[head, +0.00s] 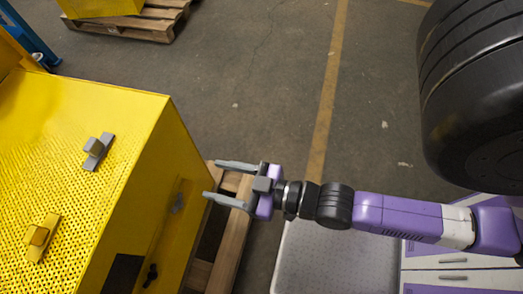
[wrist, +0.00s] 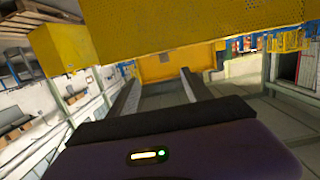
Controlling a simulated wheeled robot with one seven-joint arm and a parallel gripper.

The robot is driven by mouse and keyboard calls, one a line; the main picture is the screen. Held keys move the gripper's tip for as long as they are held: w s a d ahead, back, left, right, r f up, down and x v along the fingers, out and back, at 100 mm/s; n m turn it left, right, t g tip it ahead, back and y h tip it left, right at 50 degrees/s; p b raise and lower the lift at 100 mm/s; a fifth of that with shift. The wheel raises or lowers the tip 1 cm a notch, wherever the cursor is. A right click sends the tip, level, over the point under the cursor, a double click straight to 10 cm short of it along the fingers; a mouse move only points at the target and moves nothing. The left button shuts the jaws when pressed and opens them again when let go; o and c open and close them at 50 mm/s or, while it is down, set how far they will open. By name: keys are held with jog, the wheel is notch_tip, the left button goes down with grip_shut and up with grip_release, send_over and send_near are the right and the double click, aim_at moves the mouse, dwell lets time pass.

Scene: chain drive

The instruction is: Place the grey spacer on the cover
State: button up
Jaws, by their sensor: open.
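The yellow cover (head: 60,120) is a perforated box-like housing filling the left of the head view. A grey block on a flat grey strip, which looks like the grey spacer (head: 98,150), rests on its top face near the right edge. A similar yellow piece (head: 42,238) sits on the top nearer the front. My gripper (head: 212,179) is open and empty, to the right of the cover and apart from it. In the wrist view its two fingers (wrist: 160,77) have nothing between them, and yellow perforated metal (wrist: 190,25) spans the top.
A wooden pallet (head: 232,225) lies beside the housing, under my gripper. A black knob (head: 151,275) sticks out from the housing's side. A large black ribbed cylinder (head: 475,95) is at the upper right. Another pallet (head: 125,27) stands far back. The floor between is clear.

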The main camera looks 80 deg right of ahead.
jog(key=s+r+g, duration=0.1)
jog(key=s+r, duration=0.4)
jog(key=s, duration=0.5)
jog(key=shift+s+a+r, duration=0.15)
jog(key=shift+s+r, duration=0.1)
jog(key=shift+r, duration=0.15)
